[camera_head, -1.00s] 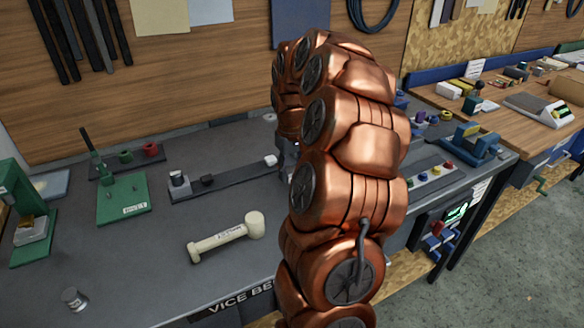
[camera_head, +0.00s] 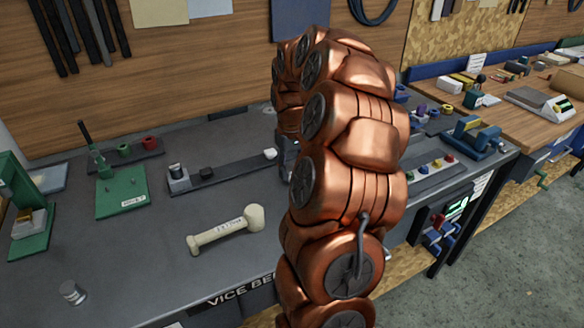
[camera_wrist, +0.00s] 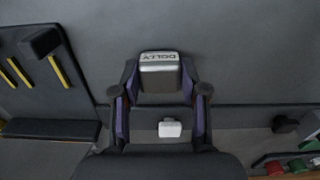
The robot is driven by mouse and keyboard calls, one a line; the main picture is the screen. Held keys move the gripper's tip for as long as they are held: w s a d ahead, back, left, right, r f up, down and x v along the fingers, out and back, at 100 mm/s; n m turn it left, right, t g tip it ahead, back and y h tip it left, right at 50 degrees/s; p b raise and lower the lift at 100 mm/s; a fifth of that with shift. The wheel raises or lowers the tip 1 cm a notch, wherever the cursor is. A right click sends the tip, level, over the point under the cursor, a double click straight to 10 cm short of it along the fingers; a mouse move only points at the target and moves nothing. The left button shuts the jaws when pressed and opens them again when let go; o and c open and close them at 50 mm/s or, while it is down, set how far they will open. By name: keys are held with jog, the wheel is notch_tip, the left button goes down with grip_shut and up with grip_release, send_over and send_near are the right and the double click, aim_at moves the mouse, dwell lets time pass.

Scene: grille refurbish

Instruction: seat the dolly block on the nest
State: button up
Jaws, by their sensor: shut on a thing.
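In the wrist view, my gripper (camera_wrist: 159,82) is shut on the dolly block (camera_wrist: 159,61), a pale metallic block with a dark face and the label DOLLY. The block sits between the two fingertips. I cannot pick out the nest for certain. A small white piece (camera_wrist: 170,128) shows below the block in the wrist view, between the fingers. A dark rail (camera_head: 228,174) with a white end piece (camera_head: 269,154) lies left of my arm in the head view.
A pale mallet (camera_head: 225,230) lies on the grey bench in front of the rail. A green fixture (camera_head: 122,192) stands at the left, and a small metal cylinder (camera_head: 73,292) near the front. In the wrist view, a dark board with yellow strips (camera_wrist: 62,72) lies at the left.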

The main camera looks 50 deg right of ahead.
aim_at(292, 168)
jog(key=shift+f, duration=0.2)
dwell(0.3)
jog(key=o, duration=1.3)
jog(key=shift+r, duration=0.1)
notch_tip(292, 168, up, 10)
jog(key=shift+f, duration=0.1)
notch_tip(292, 168, up, 2)
jog(key=shift+a, duration=0.1)
